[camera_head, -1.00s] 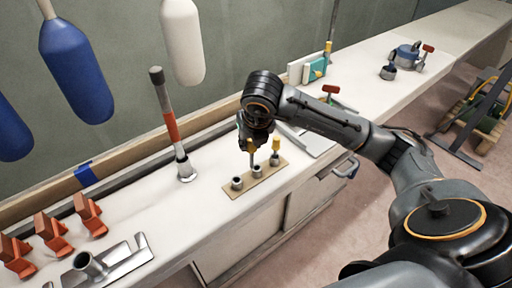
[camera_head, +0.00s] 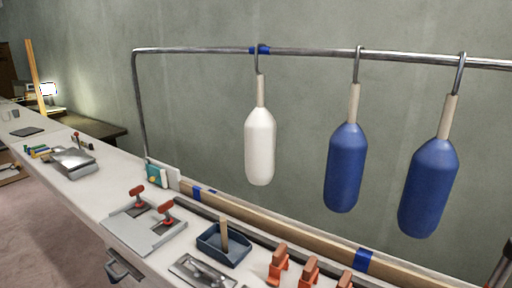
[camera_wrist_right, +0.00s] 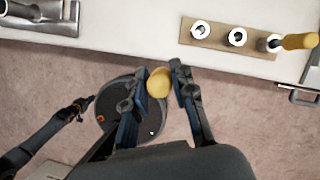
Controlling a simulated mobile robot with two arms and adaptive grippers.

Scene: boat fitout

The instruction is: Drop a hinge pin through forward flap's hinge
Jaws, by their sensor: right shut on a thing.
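My right gripper (camera_wrist_right: 160,82) is shut on a hinge pin, whose yellow head (camera_wrist_right: 158,84) shows between the fingers in the right wrist view. Its shank is hidden. The gripper is over the floor, off the bench's front edge. The pin block (camera_wrist_right: 218,42) on the bench has two empty holes and one yellow-headed pin (camera_wrist_right: 299,41) at its right end. A dark arm, apparently my left, shows at lower left; its tip (camera_wrist_right: 86,104) is too small to read. In the head view a grey metal piece (camera_head: 74,162) lies on the far bench; I cannot tell whether it is the forward flap.
A plate (camera_head: 130,232) with red-handled clamps, a blue tray (camera_head: 222,246) and orange clamps (camera_head: 278,266) stand on the bench. A white fender (camera_head: 260,146) and two blue fenders (camera_head: 345,168) hang from a rail. The bench between plate and grey metal piece is mostly clear.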

